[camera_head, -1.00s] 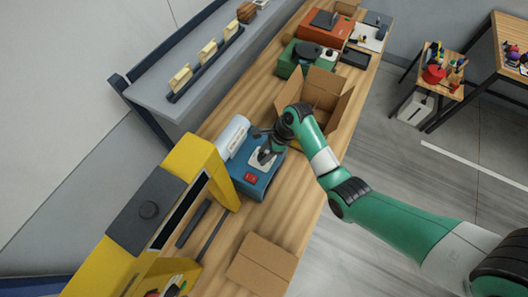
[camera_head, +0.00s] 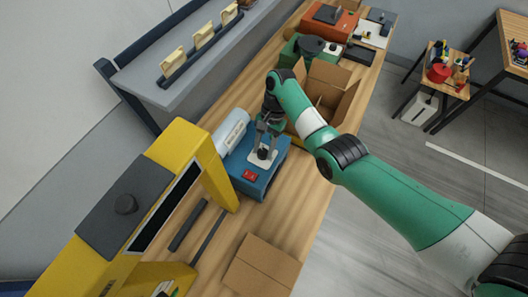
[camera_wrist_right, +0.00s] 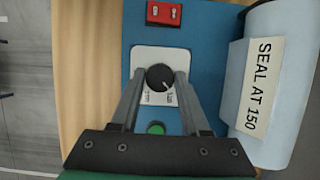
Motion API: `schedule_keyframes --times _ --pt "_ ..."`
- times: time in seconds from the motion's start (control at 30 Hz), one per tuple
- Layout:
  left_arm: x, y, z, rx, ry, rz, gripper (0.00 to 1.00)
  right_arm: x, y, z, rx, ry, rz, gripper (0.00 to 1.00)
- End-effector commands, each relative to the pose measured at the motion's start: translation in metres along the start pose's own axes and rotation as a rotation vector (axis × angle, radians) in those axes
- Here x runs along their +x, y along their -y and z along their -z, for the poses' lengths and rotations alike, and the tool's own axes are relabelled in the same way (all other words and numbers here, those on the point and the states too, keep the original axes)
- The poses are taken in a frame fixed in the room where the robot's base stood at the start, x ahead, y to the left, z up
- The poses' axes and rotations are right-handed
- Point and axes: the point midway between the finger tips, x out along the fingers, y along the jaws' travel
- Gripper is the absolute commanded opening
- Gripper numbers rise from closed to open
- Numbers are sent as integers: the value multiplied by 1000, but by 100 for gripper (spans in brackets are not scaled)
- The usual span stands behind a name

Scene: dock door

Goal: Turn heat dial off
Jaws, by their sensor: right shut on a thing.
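The blue machine (camera_head: 266,179) on the wooden bench has a white dial plate with the round black heat dial (camera_wrist_right: 159,76) on it. A white mark on the dial points toward the lower right in the right wrist view, near small print on the plate. My right gripper (camera_wrist_right: 160,84) reaches over the plate, with one finger on each side of the dial, shut on it. In the head view the gripper (camera_head: 264,146) comes down onto the machine from above. My left gripper is not in view.
A red switch (camera_wrist_right: 164,13) and a green button (camera_wrist_right: 156,128) flank the dial. An open cardboard box (camera_head: 345,104) stands close behind my right arm. A yellow machine (camera_head: 207,168) stands at left.

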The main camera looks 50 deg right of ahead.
Motion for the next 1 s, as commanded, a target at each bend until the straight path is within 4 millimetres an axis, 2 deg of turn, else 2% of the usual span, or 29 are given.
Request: schedule_keyframes --times 0.1,0.4,1.0 --pt "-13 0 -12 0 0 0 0 5 1 2 -82 -2 -34 0" --pt "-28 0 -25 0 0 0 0 3 2 1 -225 -2 -94 0" --pt "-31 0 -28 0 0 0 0 1 2 0 -269 -3 -112 0"
